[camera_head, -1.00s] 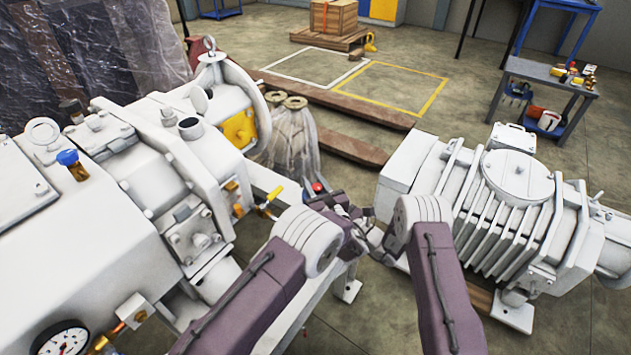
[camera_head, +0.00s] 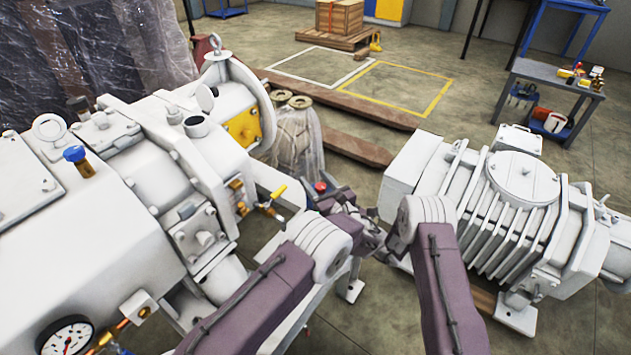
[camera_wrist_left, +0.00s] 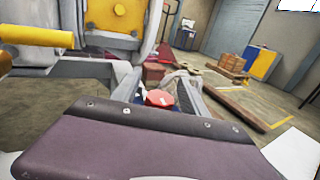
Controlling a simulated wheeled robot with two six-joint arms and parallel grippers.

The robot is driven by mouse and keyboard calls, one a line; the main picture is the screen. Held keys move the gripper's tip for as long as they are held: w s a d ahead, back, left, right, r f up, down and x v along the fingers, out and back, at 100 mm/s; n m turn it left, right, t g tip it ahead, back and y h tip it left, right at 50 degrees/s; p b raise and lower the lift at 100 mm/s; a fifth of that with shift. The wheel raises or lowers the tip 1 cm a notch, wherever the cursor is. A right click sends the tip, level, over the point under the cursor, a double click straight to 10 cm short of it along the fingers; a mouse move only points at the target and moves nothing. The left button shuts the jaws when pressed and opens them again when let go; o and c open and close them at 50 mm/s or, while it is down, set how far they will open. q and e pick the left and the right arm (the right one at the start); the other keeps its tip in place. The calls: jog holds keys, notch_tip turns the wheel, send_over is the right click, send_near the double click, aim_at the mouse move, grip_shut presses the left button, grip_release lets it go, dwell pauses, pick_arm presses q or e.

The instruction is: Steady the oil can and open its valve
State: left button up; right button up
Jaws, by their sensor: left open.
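A small red cap (camera_head: 320,187) shows just behind my left wrist; the wrist view shows it as a round red top (camera_wrist_left: 158,98) just past my purple gripper housing. It may belong to the oil can, but the body under it is mostly hidden. A yellow-handled valve (camera_head: 272,199) sits on the side of the white machine, left of my left gripper (camera_head: 350,215). That gripper is open, close to the red cap; its fingers are hard to make out, and I cannot tell whether they touch anything.
The large white machine (camera_head: 110,225) fills the left side, with a gauge (camera_head: 66,338) at its front. A ribbed white pump (camera_head: 510,205) stands right of my arms. Wrapped bottles (camera_head: 296,135) stand behind. Open floor (camera_head: 405,92) lies at the back.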

pick_arm(q)
notch_tip(320, 180, up, 10)
dwell(0.3)
jog(key=shift+f, duration=0.15)
jog(key=s+f+t+h, duration=0.1)
jog(key=s+f+m+t+h, duration=0.1)
jog(key=s+f, duration=0.1)
jog(key=s+f+t+h, duration=0.1)
jog(key=s+h, duration=0.1)
jog(key=shift+s+d+f+m+t, duration=0.2)
jog(key=shift+d+f+m+t, duration=0.05)
jog(key=shift+d+m+t, duration=0.05)
jog(key=s+d+f+m+g+h, duration=0.1)
jog(key=s+f+m+h, duration=0.3)
jog(key=s+f+h, duration=0.15)
jog(key=shift+y, duration=0.35)
jog(key=w, duration=1.1)
jog(key=shift+w+r, duration=0.2)
